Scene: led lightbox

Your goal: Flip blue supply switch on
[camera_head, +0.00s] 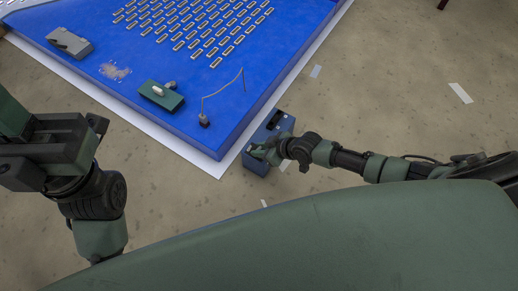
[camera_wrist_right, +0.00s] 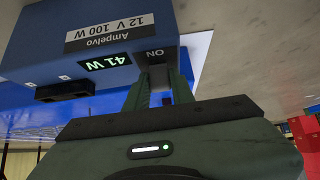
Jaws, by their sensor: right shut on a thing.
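The blue supply (camera_head: 272,128) is a small box on the floor beside the right edge of the large blue board. My right gripper (camera_head: 256,152) is at the supply's near end. In the wrist view its fingers (camera_wrist_right: 160,80) are shut at the switch by the "ON" mark; the switch itself is mostly hidden between them. My left gripper (camera_head: 50,150) is at the left, away from the supply; its jaw opening is unclear.
The blue board (camera_head: 140,85) with a white border carries rows of small light strips, a green block (camera_head: 162,97), a grey device (camera_head: 69,42) and a bent wire on a stand (camera_head: 204,121). The concrete floor at the right is mostly open, with a few tape pieces.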

